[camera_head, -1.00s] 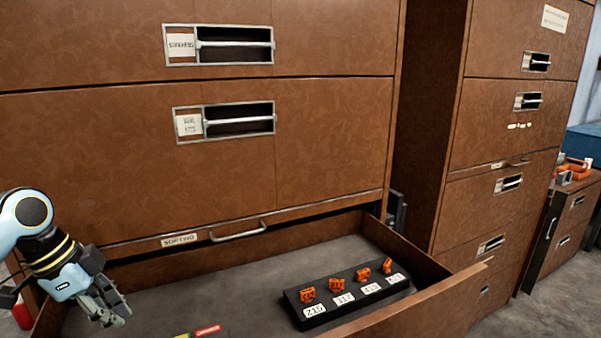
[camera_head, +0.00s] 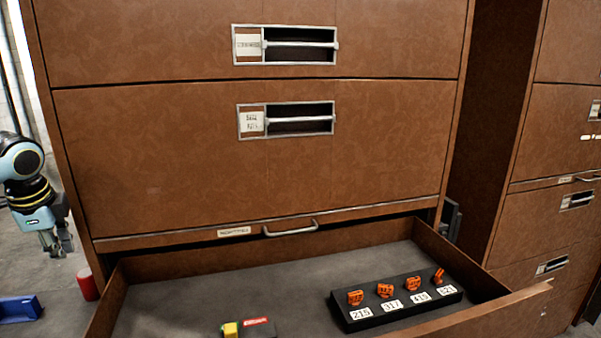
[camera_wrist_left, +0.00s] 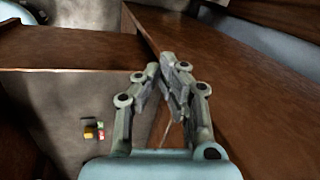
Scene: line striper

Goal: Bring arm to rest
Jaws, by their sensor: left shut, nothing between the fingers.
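My left gripper (camera_head: 56,243) hangs at the left edge of the head view, pointing down. It is shut and empty, left of the brown cabinet and outside the open drawer (camera_head: 175,305). In the left wrist view its fingers (camera_wrist_left: 165,75) come together with nothing between them, and brown drawer panels show beyond. My right gripper is not in view.
The drawer holds a black tray (camera_head: 395,318) with several orange pieces and number labels. A red cylinder (camera_head: 88,285) and a blue bin (camera_head: 20,308) are on the floor at left. More cabinets stand at right.

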